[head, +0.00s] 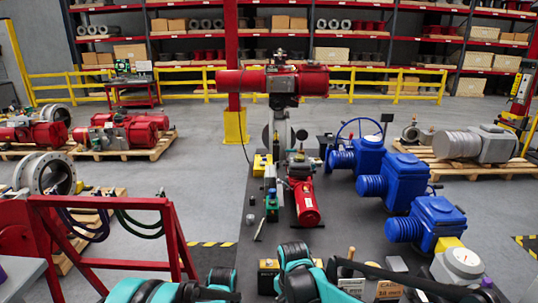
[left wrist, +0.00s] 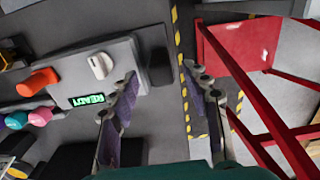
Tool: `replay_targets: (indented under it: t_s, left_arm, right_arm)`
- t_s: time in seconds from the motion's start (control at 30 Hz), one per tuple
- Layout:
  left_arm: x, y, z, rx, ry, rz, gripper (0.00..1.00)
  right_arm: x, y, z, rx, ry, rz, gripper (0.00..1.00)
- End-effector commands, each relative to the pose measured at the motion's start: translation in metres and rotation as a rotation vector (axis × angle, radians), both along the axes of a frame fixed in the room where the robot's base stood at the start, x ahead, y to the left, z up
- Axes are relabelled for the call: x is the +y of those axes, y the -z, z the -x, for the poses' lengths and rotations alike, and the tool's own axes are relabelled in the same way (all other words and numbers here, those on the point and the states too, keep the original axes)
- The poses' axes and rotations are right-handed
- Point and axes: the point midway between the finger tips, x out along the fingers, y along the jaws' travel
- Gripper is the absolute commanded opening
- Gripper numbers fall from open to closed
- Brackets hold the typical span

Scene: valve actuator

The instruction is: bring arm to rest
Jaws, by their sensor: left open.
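In the left wrist view my left gripper (left wrist: 162,72) is open, with two fingers spread apart and nothing between them. Its left finger reaches over the edge of a grey box with a white knob (left wrist: 101,65) and a green lit display (left wrist: 86,100) reading READY. I cannot tell whether the finger touches it. In the head view teal and black links of my arms show at the bottom edge, and no fingers are clear there. My right gripper is not seen.
A red frame (head: 103,207) with hanging hoses stands at left. Blue actuators (head: 409,181) and a red cylinder (head: 306,203) sit on the dark bench. Grey floor (head: 205,195) is clear between frame and bench.

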Motion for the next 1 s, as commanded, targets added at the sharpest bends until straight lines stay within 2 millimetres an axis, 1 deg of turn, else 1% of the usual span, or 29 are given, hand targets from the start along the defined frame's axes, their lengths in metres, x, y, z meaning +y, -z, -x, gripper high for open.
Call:
replay_targets:
  t_s: [0.03,0.2,0.3,0.4,0.57,0.67,0.77,0.87,1.0]
  left_arm:
    - [0.0,-0.01,0.001,0.0,0.0,0.0,0.48]
    - [0.0,-0.049,0.001,0.0,0.0,0.0,0.48]
    - [0.0,-0.069,0.001,0.0,0.0,0.0,0.48]
    - [0.0,-0.085,0.0,0.0,0.0,0.0,0.48]
    - [0.001,-0.101,0.001,-0.001,0.0,0.0,0.48]
    - [0.003,-0.107,0.006,-0.018,0.0,0.002,0.48]
    - [0.008,-0.116,0.018,-0.062,0.001,0.006,0.48]
    - [0.016,-0.126,0.038,-0.131,0.001,0.01,0.48]
    - [0.027,-0.136,0.07,-0.239,0.006,0.013,0.48]
  right_arm:
    - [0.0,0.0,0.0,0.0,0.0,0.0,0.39]
    - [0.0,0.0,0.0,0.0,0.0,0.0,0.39]
    - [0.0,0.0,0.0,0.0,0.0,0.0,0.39]
    - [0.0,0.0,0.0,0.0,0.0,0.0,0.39]
    - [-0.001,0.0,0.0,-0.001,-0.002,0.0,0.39]
    - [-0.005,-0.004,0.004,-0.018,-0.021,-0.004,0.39]
    - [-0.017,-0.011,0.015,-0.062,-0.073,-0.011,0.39]
    - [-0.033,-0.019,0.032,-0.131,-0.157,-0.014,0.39]
    - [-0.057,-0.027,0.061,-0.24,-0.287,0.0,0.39]
